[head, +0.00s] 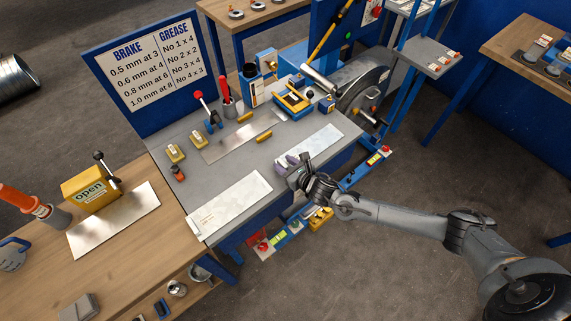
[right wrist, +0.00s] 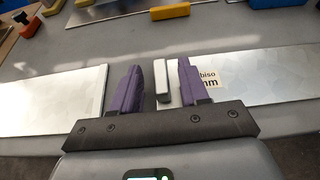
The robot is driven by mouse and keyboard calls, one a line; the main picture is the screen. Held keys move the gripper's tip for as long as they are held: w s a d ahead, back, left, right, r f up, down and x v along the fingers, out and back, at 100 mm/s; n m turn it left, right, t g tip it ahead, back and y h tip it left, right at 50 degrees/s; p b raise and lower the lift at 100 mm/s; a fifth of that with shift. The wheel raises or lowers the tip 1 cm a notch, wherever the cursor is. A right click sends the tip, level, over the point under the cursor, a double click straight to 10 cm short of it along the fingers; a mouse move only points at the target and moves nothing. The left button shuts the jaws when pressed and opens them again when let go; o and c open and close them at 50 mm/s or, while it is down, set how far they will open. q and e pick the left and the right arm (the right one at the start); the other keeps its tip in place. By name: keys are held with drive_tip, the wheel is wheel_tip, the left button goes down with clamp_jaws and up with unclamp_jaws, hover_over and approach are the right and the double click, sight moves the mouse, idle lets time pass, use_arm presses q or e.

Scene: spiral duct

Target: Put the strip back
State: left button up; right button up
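My right gripper (head: 288,164) is over the front part of the grey bench, its purple fingers apart. In the right wrist view the fingers (right wrist: 160,85) stand open, with a small pale grey block (right wrist: 162,82) in the gap close to the right finger; I cannot tell whether they touch. A metal strip (head: 318,140) with a printed label lies just right of the gripper and shows in the right wrist view (right wrist: 265,72). Another strip (head: 230,205) lies to the left. A third strip (head: 237,138) lies farther back, and a fourth (head: 115,218) lies on the wooden bench. My left gripper is out of view.
The grey bench (head: 155,140) also holds yellow blocks (head: 174,153), a red-knobbed lever (head: 205,110) and a blue-yellow tool (head: 293,100). A blue sign board (head: 150,75) stands at its back left. A yellow "open" box (head: 90,187) sits on the wooden bench.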

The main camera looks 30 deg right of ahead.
idle(0.3)
drive_tip(key=p+v, duration=0.1)
drive_tip(key=v, duration=1.1)
drive_tip(key=s+a+m+g, duration=0.4)
drive_tip(key=s+a+m, duration=0.4)
drive_tip(key=m, duration=1)
drive_tip(key=s+r+m+g+h, duration=0.1)
drive_tip(key=s+m+g, duration=0.4)
drive_tip(key=s+m, duration=0.6)
drive_tip(key=m, duration=0.6)
drive_tip(key=shift+s+d+r+g, duration=0.2)
drive_tip(key=shift+s+g, duration=0.15)
drive_tip(key=shift+g, duration=0.05)
drive_tip(key=shift+r, duration=0.15)
